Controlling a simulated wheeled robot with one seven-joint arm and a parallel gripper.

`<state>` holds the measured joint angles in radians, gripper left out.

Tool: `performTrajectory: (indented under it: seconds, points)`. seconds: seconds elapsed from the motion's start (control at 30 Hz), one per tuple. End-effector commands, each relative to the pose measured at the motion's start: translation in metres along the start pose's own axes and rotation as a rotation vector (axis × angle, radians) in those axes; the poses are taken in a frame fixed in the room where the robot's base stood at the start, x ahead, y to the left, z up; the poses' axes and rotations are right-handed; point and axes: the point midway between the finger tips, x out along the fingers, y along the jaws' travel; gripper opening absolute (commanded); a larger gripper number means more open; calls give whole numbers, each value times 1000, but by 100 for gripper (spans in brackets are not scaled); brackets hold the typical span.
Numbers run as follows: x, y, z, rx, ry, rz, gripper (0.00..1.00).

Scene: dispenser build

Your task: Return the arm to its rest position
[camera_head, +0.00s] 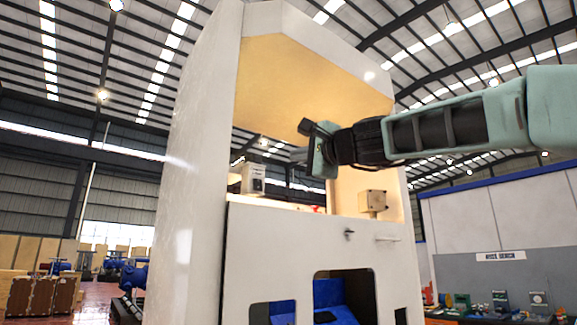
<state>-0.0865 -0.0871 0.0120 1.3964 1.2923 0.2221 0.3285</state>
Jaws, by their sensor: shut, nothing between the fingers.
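My gripper (301,154) is at the end of my arm (455,125), which reaches in from the right edge of the head view. It is raised in front of the opening of a tall white cabinet (200,150) and points left. The fingers look close together and hold nothing that I can see. They are small and seen from the side. The gripper hides part of the cabinet's lit opening behind it.
A grey box-like device (252,179) and a small beige box (373,201) are at the cabinet's opening. Blue items (345,293) show in its lower cutout. Blue machines (133,277) and wooden crates (40,295) stand at left. A cluttered bench is at lower right.

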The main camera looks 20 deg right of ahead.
Motion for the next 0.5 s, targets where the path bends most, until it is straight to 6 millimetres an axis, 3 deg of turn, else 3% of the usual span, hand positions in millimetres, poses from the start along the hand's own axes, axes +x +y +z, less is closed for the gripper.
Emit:
performTrajectory:
  seconds: [0.13, 0.5]
  points:
    - [-10, -3, 0, 0, -1, 1, 0]
    - [-11, -4, 0, 0, -1, 2, 0]
